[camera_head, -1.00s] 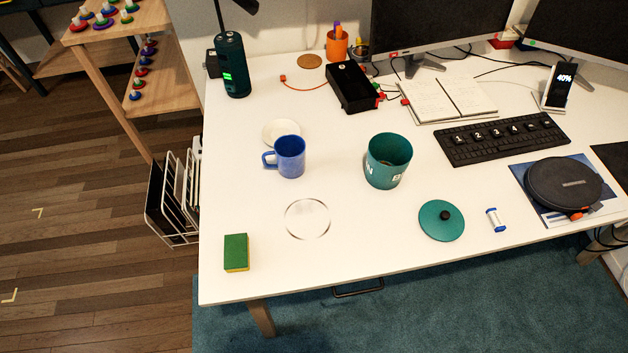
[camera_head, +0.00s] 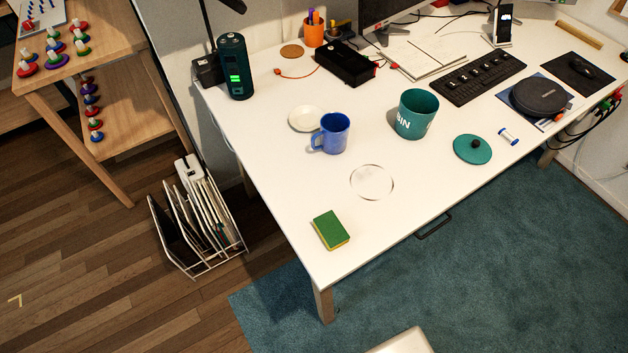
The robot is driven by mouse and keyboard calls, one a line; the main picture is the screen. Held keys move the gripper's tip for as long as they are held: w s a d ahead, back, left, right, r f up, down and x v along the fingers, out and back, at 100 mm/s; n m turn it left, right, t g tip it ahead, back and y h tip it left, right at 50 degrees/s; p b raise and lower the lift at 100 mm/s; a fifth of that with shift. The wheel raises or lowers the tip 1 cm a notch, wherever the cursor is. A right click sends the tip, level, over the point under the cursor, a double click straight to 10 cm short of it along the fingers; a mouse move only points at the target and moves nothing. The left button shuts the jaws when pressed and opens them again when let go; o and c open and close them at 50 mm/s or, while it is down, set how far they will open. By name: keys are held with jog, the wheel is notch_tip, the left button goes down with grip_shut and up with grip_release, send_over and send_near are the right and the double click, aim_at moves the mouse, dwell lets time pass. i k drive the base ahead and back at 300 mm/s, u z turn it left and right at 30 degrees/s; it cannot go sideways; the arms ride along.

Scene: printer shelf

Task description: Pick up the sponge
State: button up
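The sponge (camera_head: 330,230) is a green block with a thin yellow layer along its lower edge. It lies flat on the white desk (camera_head: 300,215), close to the desk's near left corner. Nothing touches it or covers it. My gripper is not in the head view. A pale rounded shape (camera_head: 402,342) at the bottom edge may be part of my own body.
A clear ring-shaped disc (camera_head: 372,182), a blue mug (camera_head: 333,133), a white saucer (camera_head: 306,118), a teal canister (camera_head: 416,114) and its lid (camera_head: 472,149) stand beyond the sponge. A wire file rack (camera_head: 200,225) is on the floor at left. The desk around the sponge is bare.

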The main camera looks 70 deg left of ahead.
aim_at(335, 236)
jog(key=k, duration=0.65)
jog(key=u, duration=1.45)
jog(key=i, duration=0.5)
jog(key=u, duration=0.05)
